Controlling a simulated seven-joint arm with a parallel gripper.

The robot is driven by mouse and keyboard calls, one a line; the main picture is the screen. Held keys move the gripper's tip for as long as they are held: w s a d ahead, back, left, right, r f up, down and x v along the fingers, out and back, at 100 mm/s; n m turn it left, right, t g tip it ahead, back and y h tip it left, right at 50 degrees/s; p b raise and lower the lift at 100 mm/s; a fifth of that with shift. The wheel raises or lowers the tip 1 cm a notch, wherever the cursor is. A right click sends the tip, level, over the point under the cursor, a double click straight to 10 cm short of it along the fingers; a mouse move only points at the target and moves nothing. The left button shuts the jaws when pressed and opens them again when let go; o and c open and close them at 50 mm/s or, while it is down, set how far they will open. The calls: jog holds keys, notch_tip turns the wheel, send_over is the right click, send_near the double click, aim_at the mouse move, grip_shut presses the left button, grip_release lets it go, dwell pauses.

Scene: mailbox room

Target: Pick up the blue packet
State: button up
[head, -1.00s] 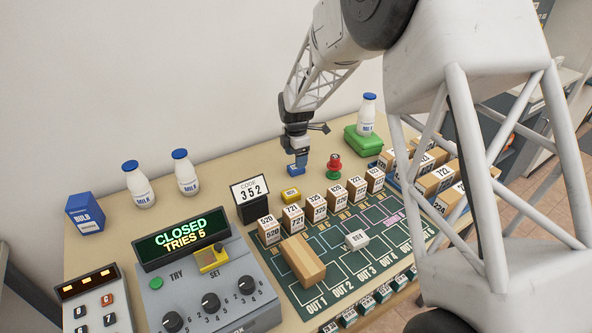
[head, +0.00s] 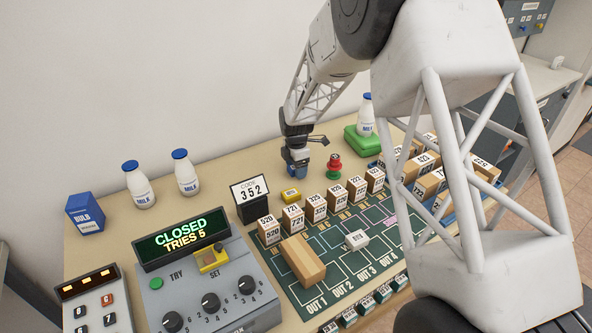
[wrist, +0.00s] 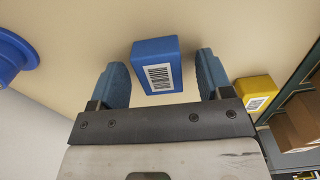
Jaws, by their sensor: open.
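The blue packet (wrist: 157,57) is a small blue box with a white barcode label. In the wrist view it lies on the tan table between and slightly beyond the two fingertips of my gripper (wrist: 160,70). The fingers are apart, with a gap visible on both sides of the packet. In the head view my gripper (head: 297,172) is low at the table behind the row of boxes. Its blue fingers hide the packet there, or blend with it.
A row of numbered boxes (head: 316,208) stands in front. A milk bottle (head: 366,115) and green case (head: 362,141) are behind right.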

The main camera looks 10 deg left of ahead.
jog(key=c, duration=1)
jog(key=shift+r, duration=5.05)
